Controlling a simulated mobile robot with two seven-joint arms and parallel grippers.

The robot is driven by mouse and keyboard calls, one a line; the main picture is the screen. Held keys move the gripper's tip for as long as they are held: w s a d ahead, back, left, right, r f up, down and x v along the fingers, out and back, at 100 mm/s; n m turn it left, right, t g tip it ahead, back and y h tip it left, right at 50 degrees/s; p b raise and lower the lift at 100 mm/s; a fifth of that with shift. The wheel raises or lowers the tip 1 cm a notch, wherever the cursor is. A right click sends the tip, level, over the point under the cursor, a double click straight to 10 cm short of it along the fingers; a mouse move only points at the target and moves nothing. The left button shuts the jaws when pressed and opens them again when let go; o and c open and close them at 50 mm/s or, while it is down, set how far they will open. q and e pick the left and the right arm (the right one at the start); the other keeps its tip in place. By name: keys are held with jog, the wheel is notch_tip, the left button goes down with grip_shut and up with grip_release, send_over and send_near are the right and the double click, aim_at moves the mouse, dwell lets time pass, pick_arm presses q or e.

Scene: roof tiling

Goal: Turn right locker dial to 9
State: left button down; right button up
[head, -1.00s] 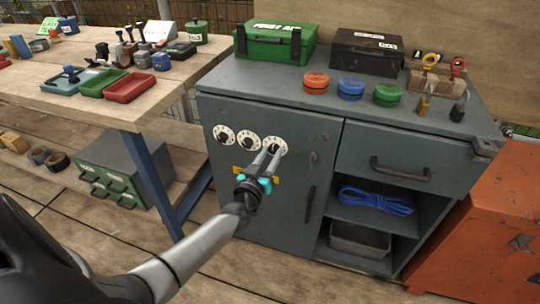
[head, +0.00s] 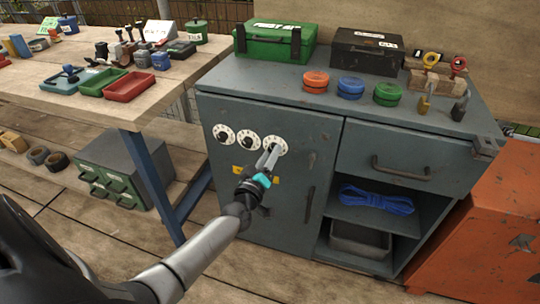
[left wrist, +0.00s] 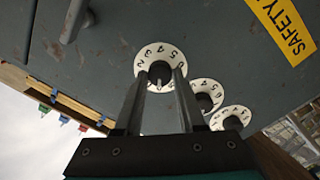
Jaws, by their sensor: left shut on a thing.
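The right locker dial (head: 275,146) is a white numbered disc with a dark centre knob on the grey locker door (head: 258,185). It is the rightmost of three dials in the head view. My left gripper (head: 271,157) reaches it from below, its fingers shut on the knob. In the left wrist view the same dial (left wrist: 160,62) sits between the fingertips, which cover part of its numbers. The middle dial (head: 248,142) and the left dial (head: 223,134) are free. My right gripper is in neither view.
A door handle (head: 310,201) stands right of the dials. The locker top holds a green case (head: 274,42), a black box (head: 367,52) and coloured round tins (head: 350,88). A wooden workbench (head: 120,115) with trays stands at the left. An orange cabinet (head: 480,245) is at the right.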

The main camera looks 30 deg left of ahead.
pick_arm(q)
jog(key=shift+n, duration=0.3)
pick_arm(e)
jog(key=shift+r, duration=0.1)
pick_arm(q)
jog(key=c, duration=0.5)
grip_release()
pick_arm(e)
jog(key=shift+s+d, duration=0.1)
pick_arm(q)
jog(key=shift+s, duration=0.1)
jog(key=p+v, duration=0.4)
jog(key=v, duration=1.1)
jog(key=shift+p, duration=0.35)
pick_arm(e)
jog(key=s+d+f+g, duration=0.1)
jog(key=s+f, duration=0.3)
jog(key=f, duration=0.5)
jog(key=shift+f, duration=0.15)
